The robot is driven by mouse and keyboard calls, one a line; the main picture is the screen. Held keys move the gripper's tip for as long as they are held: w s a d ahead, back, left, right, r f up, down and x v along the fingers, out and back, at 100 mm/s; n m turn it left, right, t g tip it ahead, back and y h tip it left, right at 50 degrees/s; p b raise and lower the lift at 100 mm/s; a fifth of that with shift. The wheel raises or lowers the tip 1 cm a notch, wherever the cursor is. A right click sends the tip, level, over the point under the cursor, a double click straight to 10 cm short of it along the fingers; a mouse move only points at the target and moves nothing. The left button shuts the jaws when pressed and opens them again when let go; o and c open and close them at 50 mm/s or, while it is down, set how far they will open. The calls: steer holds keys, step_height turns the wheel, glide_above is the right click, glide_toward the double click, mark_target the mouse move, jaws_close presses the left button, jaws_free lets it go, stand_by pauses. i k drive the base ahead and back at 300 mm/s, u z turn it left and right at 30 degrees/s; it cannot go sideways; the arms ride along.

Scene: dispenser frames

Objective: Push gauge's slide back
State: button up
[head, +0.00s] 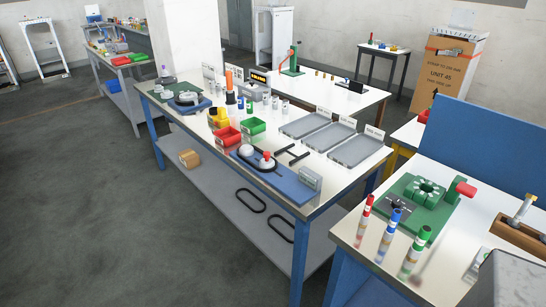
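I cannot tell for sure which thing is the gauge, and no slide can be made out clearly. On the right bench, a wooden block (520,233) carries an upright metal piece (525,207) with a pale top, near the right picture edge. To its left is a green fixture (447,208) with a ring of pale segments and a red handle (465,188). On the middle bench, a blue fixture (292,188) bears a white dome and a red knob. My gripper is not in view.
Red, blue and green-capped markers (392,230) stand at the right bench's front left. A gap of floor separates this bench from the middle bench, which holds grey trays (357,150) and red and green bins (228,136). Open grey floor (100,220) lies at left.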

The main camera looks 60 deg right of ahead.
mark_target(266, 162)
steer(key=z, duration=0.1)
steer(key=i, duration=0.9)
steer(key=u, duration=0.1)
